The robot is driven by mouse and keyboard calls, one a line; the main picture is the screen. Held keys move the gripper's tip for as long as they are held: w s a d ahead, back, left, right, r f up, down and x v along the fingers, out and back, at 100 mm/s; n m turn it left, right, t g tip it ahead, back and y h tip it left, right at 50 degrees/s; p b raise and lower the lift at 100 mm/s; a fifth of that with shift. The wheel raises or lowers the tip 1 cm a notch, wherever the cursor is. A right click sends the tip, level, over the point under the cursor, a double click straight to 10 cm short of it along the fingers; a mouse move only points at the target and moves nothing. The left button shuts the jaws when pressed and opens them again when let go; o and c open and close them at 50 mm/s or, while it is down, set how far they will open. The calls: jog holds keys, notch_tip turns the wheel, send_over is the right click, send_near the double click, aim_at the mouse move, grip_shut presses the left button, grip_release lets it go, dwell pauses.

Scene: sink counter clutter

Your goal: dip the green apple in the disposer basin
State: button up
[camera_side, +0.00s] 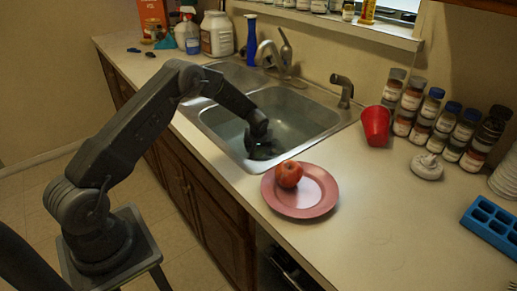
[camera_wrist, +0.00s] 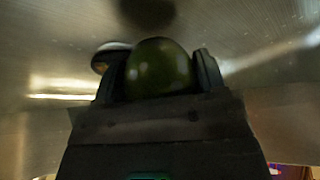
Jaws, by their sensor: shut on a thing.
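The green apple (camera_wrist: 158,68) sits between my two fingertips in the wrist view, dark green and shiny. My gripper (camera_wrist: 157,75) is shut on it. In the side view my gripper (camera_side: 262,150) reaches down inside the larger right-hand sink basin (camera_side: 300,112), near its front wall. The apple cannot be made out there, as my wrist and the shadow cover it. The wrist view shows bare metal around the apple and a dark round drain opening (camera_wrist: 108,56) just left of it. Whether the apple touches the basin floor, I cannot tell.
A red apple (camera_side: 288,174) sits on a pink plate (camera_side: 300,209) right by the sink's front corner. A red cup (camera_side: 376,125) lies to the right of the sink. The faucet (camera_side: 270,54) rises behind the basins. Several spice jars (camera_side: 430,110) stand along the wall.

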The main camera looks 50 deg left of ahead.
dwell(0.3)
jog(key=shift+s+d, duration=0.15)
jog(key=shift+s, duration=0.4)
jog(key=shift+w, duration=0.15)
jog(key=shift+w+a, duration=0.2)
jog(key=shift+w, duration=0.2)
notch_tip(320, 180, up, 19)
dwell(1.6)
dwell(0.8)
